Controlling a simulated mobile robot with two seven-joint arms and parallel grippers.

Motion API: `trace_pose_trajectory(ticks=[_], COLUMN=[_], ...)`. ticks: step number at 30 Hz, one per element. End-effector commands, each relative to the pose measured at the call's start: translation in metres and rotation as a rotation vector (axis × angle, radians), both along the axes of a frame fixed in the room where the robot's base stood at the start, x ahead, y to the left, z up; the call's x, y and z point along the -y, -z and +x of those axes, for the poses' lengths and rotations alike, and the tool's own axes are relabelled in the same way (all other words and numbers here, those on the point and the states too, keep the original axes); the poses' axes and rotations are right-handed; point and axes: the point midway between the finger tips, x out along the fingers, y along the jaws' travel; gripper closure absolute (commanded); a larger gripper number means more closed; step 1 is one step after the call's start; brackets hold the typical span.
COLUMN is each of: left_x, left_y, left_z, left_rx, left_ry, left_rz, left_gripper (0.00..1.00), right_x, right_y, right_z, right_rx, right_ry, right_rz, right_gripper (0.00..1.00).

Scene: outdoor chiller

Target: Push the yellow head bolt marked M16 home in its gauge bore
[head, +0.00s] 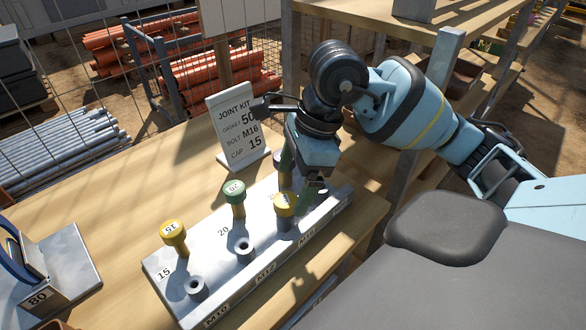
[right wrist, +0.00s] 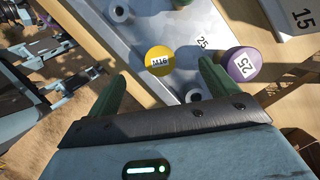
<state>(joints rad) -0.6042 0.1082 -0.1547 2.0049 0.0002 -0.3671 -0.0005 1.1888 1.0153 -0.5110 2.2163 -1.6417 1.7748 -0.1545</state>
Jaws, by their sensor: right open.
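The yellow-headed bolt marked M16 (head: 284,203) stands upright on the pale gauge block (head: 214,308), in the front row above the M16 label. Its head is raised above the block top. In the right wrist view the M16 head (right wrist: 160,60) lies just beyond and between the finger tips. My right gripper (head: 311,193) is open and empty, pointing down beside the bolt. The wrist view also shows its two green fingers (right wrist: 163,86) apart. Whether the fingers touch the head, I cannot tell. My left gripper is in neither view.
A yellow cap marked 15 (head: 173,233) and a green one marked 20 (head: 234,189) stand in the back row; a purple one marked 25 (right wrist: 242,64) is beside my fingers. Empty bores (head: 198,287) show in front. A joint kit sign (head: 238,128) stands behind.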

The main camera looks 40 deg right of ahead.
Motion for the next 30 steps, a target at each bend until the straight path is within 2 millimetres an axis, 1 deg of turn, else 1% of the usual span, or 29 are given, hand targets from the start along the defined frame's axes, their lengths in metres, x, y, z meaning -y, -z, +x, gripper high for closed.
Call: trace_pose_trajectory(ticks=[1,7,9,17,21,25,30], left_x=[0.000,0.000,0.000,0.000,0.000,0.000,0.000], left_y=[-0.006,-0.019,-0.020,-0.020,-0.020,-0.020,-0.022], left_z=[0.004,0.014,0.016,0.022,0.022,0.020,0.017], left_rx=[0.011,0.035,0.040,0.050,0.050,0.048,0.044], left_ry=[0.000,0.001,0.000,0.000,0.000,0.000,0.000], left_rz=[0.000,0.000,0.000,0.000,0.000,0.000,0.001], left_gripper=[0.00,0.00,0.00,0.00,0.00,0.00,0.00], right_x=[0.002,0.007,0.008,0.008,0.008,0.013,0.021], right_y=[-0.009,-0.027,-0.029,-0.027,-0.029,-0.046,-0.074], right_z=[-0.001,-0.003,-0.004,-0.004,-0.004,-0.005,-0.009], right_rx=[0.005,0.004,0.003,0.000,0.001,0.004,0.005], right_ry=[0.001,0.001,0.001,0.000,0.000,0.001,0.002], right_rz=[0.000,-0.001,0.000,-0.001,0.000,-0.001,0.000], right_gripper=[0.14,0.14,0.14,0.14,0.14,0.14,0.14])
